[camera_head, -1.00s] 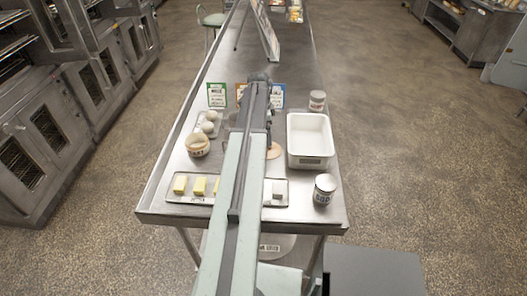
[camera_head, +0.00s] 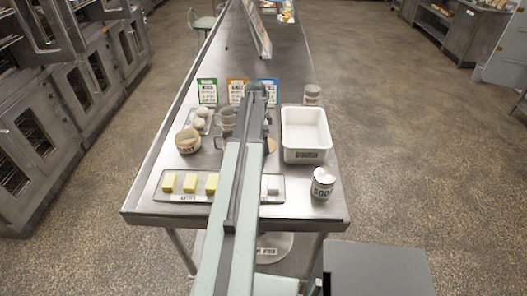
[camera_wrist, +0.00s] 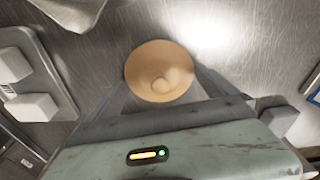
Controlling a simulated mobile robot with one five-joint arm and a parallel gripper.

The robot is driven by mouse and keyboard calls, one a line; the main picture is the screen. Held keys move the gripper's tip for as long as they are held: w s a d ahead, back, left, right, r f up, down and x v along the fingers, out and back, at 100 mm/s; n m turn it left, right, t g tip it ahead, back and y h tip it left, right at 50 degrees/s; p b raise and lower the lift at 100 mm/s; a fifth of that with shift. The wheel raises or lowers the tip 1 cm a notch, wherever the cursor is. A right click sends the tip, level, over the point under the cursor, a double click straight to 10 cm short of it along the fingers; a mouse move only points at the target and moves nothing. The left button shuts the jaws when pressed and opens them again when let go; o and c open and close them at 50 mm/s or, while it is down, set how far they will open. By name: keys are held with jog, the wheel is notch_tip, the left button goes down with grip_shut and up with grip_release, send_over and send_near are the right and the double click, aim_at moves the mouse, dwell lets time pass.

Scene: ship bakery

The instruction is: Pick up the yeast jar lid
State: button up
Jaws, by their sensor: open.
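The yeast jar lid is a round tan wooden disc with a small knob (camera_wrist: 160,72), lying on the steel table in the wrist view. In the head view only its right edge shows beside my arm (camera_head: 271,146). My gripper (camera_wrist: 163,90) is open above the lid, with one finger to each side of it and nothing held. Whether the fingers touch the lid cannot be told. The open jar with a tan rim and partly readable label (camera_head: 187,141) stands on the left of the table.
A white bin (camera_head: 305,154) and a lidded jar (camera_head: 323,184) stand right of my arm. A tray with butter blocks (camera_head: 230,197) lies at the near edge. Eggs (camera_head: 200,119), a mug (camera_head: 227,121) and upright cards (camera_head: 237,90) are beyond. Another jar (camera_head: 312,94) stands behind the bin.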

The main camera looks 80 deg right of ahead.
jog(key=shift+r, duration=0.1)
jog(key=shift+c, duration=0.7)
jog(key=shift+a, duration=0.1)
jog(key=c, duration=1.5)
jog(key=shift+r, duration=0.1)
